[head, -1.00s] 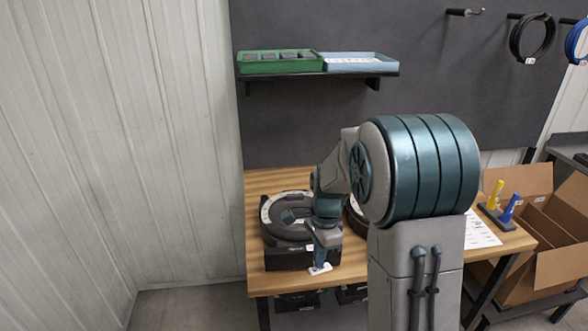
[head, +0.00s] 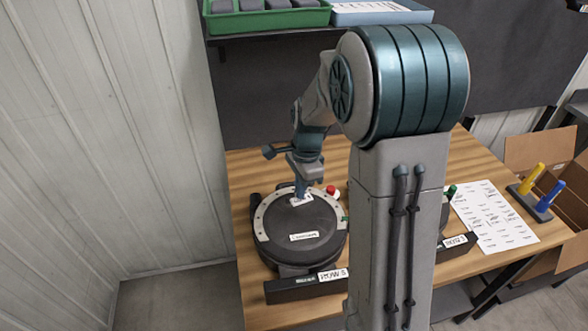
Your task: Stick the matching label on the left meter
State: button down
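The left meter (head: 275,240) is a round dark unit with a pale ring and a domed lid, on the wooden table. A white strip is on its lid, and its front bar carries a plate (head: 333,274) that seems to read ROW 5. My gripper (head: 301,194) points down over the far part of the meter. A small white label (head: 302,200) with dark marks is at its fingertips, and the fingers look shut on it. The label is at or just above the lid's far edge; I cannot tell whether it touches. The label's text is too small to read.
My arm hides most of the right meter; its front plate (head: 455,241) shows. A printed label sheet (head: 492,218) lies on the right of the table (head: 470,162). Yellow and blue-handled tools (head: 538,190) stand beside it. A green tray (head: 265,20) and a blue tray (head: 380,17) sit on the shelf.

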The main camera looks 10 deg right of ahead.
aim_at(298, 214)
jog(key=shift+w+f+b, duration=0.2)
jog(key=shift+f+b, duration=1.15)
jog(key=shift+f, duration=0.45)
jog(key=shift+w+f+b, duration=0.15)
jog(key=shift+f+b, duration=1.2)
jog(key=shift+f, duration=0.45)
jog(key=shift+s+f+b, duration=0.1)
jog(key=shift+f+b, duration=0.2)
jog(key=shift+f, duration=0.15)
jog(key=c, duration=1.6)
grip_release()
notch_tip(298, 214, up, 7)
jog(key=p, duration=0.5)
